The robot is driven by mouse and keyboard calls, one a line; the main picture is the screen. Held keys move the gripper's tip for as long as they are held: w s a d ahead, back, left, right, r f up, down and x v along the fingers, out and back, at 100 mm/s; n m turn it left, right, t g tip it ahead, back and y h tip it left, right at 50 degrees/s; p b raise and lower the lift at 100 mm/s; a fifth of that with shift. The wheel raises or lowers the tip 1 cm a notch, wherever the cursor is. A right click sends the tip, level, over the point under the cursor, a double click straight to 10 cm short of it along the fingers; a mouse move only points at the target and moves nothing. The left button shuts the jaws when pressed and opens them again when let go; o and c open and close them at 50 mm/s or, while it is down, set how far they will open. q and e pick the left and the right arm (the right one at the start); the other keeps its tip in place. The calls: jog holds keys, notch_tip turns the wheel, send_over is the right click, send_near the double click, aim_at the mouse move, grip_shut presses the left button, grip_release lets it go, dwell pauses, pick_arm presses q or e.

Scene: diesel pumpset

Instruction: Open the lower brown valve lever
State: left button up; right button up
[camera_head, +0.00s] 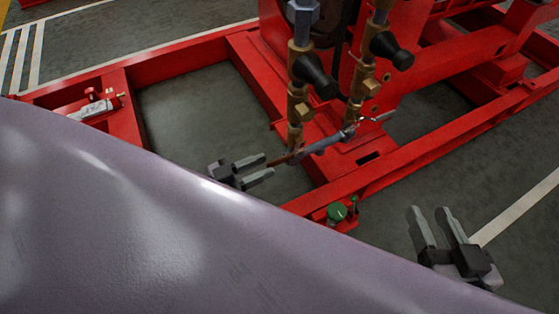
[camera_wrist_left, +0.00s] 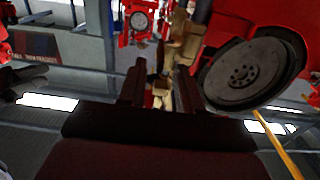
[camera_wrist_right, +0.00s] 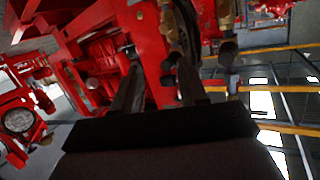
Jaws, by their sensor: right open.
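In the left wrist view brass fittings (camera_wrist_left: 180,48) show beyond the open fingers (camera_wrist_left: 160,84). My right gripper (camera_head: 429,213) is open and empty, off the frame's front right side. In the right wrist view its fingers (camera_wrist_right: 158,82) are apart.
A grey-blue lever (camera_head: 325,142) reaches right from the same spot. A second brass column (camera_head: 357,100) stands to the right. Black knobs (camera_head: 392,50) jut from both columns. A red frame rail (camera_head: 385,165) and a green-capped fitting (camera_head: 337,212) lie between my grippers.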

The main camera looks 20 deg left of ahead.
aim_at(295, 154)
pick_arm(q)
jog(key=b+x, duration=0.1)
jog(key=x, duration=0.4)
jog(key=shift+d, duration=0.1)
grip_shut()
